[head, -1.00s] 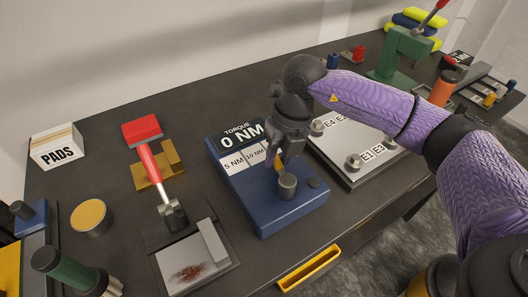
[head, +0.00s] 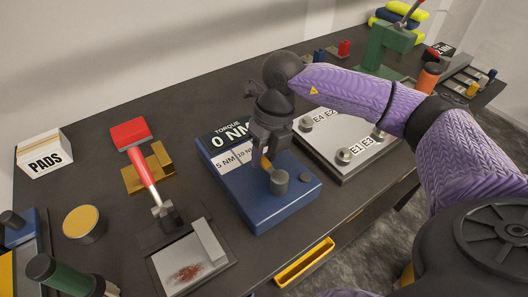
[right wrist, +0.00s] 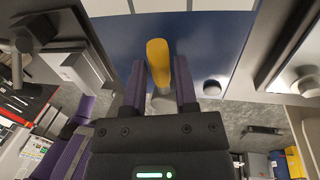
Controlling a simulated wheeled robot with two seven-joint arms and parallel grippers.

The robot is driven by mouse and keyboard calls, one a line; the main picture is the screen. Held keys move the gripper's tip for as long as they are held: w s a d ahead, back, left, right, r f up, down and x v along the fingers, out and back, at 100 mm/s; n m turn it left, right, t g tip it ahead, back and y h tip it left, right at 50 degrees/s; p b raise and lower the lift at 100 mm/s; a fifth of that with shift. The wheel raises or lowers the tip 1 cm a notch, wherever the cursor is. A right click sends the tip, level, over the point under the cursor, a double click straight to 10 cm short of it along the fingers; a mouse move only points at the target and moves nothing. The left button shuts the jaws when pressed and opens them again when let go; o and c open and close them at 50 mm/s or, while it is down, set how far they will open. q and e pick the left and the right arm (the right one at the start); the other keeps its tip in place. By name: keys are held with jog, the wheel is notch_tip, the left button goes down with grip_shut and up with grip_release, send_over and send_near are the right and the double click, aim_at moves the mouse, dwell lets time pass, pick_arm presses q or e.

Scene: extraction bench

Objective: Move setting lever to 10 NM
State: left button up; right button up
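The blue torque tester (head: 262,212) stands on the bench with a display reading 0 NM (head: 230,134). Its labels 5 NM (head: 227,161) and 10 NM (head: 245,153) sit below the display, the second partly hidden by my gripper. The yellow setting lever (right wrist: 158,62) reaches from the grey post (head: 279,182) toward the labels. My right gripper (right wrist: 160,72) points down at the tester, with one finger on each side of the lever. The fingers are close to the lever, but I cannot tell if they press on it. My left gripper is out of view.
A plate marked E1 to E4 (head: 345,140) stands close to the right of the tester. A red-handled tool (head: 145,172) and a tray with a rusty stain (head: 178,262) lie to the left. A yellow bin (head: 305,263) hangs at the front edge.

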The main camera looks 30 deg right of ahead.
jog(key=o, duration=0.3)
jog(key=shift+o, duration=0.2)
notch_tip(320, 180, up, 10)
jog(key=d+p, duration=0.1)
jog(key=d, duration=0.1)
jog(key=shift+f, duration=0.15)
jog(key=shift+f, duration=0.1)
